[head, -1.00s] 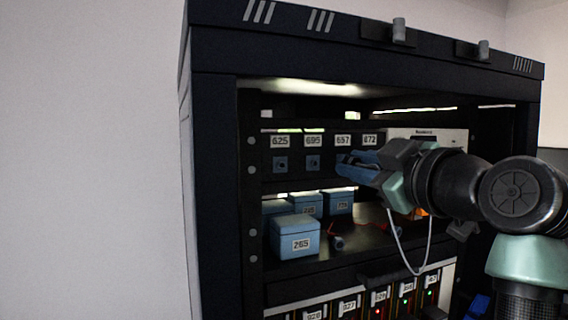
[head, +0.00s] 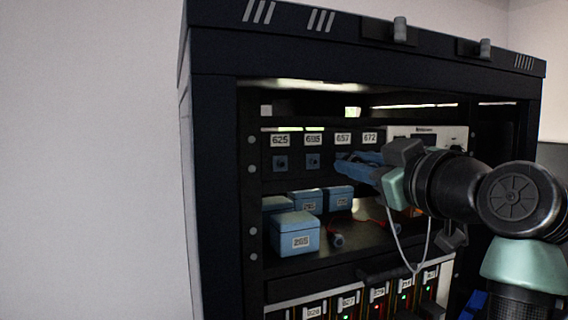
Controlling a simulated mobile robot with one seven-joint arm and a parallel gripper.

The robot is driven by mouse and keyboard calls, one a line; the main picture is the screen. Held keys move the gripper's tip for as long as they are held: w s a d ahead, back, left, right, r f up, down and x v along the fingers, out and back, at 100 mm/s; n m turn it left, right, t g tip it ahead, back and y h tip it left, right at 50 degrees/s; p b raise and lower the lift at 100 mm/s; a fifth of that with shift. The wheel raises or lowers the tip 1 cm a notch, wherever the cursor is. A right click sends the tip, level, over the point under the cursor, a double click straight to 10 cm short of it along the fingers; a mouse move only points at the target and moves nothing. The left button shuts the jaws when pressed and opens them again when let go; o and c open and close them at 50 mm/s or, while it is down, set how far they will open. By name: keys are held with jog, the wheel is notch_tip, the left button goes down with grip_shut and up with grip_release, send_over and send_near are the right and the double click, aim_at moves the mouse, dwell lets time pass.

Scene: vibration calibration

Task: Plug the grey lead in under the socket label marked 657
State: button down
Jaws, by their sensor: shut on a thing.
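The socket label marked 657 (head: 343,139) is on the dark panel in the rack, between the labels 695 (head: 313,139) and 672 (head: 370,138). My gripper (head: 350,165) is at the panel just below label 657, its blue fingers pointing left and hiding the socket there. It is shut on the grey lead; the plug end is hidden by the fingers. The lead's thin grey cable (head: 397,252) hangs in a loop below my gripper. Whether the plug is inside the socket cannot be seen.
Blue boxes (head: 295,233) and a red-wired lead (head: 337,240) sit on the shelf below. A white-fronted unit (head: 455,137) is right of the panel, behind my arm.

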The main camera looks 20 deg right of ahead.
jog(key=shift+r+m+p, duration=0.1)
jog(key=shift+m+p, duration=0.3)
jog(key=shift+m, duration=0.5)
jog(key=shift+m+p, duration=0.65)
jog(key=shift+m, duration=0.75)
jog(key=shift+m+p, duration=1)
jog(key=shift+m, duration=1)
jog(key=c, duration=0.7)
grip_release()
jog(key=shift+o, duration=0.2)
jog(key=shift+s, duration=0.1)
jog(key=shift+s+b, duration=0.45)
jog(key=shift+s, duration=1.95)
